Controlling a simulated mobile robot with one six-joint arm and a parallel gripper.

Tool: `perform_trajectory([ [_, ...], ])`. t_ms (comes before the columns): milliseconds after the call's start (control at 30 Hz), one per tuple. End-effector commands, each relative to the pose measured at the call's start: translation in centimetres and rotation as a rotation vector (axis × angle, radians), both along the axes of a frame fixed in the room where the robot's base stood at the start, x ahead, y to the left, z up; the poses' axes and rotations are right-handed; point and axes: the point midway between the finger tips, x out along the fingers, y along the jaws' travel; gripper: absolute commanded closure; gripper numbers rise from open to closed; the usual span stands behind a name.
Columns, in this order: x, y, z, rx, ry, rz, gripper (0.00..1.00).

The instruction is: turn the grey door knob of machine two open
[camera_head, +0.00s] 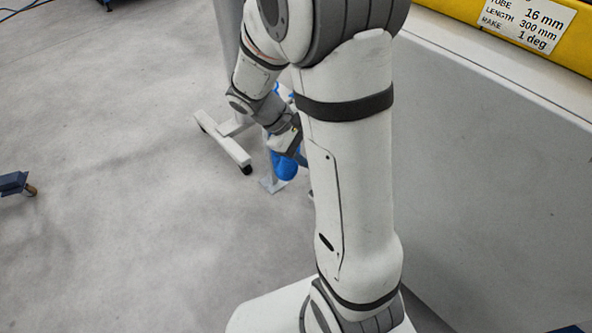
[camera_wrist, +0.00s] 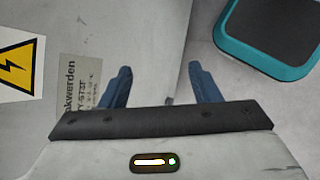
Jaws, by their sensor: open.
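My gripper (camera_wrist: 162,84) is open and empty in the wrist view, its two dark blue fingers spread apart. A pale grey panel (camera_wrist: 145,35) lies beyond the fingers, with a printed label by the left finger. I cannot make out the grey door knob in either view. In the head view my own arm crosses the middle and largely hides the gripper end. No frame clearly shows which surface belongs to machine two.
A yellow warning sign (camera_wrist: 17,66) is at the wrist view's left, a teal-edged dark pad (camera_wrist: 272,35) at upper right. In the head view, a yellow beam (camera_head: 470,18) bears a tube-size sign (camera_head: 527,20). A blue object (camera_head: 285,166) shows beside my arm. Left floor is mostly clear.

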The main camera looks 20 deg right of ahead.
Motion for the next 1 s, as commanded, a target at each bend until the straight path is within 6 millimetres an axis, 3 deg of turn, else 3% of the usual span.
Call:
perform_trajectory([
  [33,1.0,-0.4,-3.4,-0.047,0.057,0.042,0.44],
  [367,7.7,-2.7,-18.0,-0.367,0.352,0.35,0.44],
  [600,11.7,-2.7,-30.7,-0.585,0.52,0.608,0.44],
  [800,13.4,-1.8,-40.9,-0.736,0.613,0.82,0.44],
  [900,13.7,-1.3,-44.6,-0.787,0.638,0.899,0.44],
  [1000,13.8,-0.9,-46.9,-0.821,0.652,0.953,0.44],
])
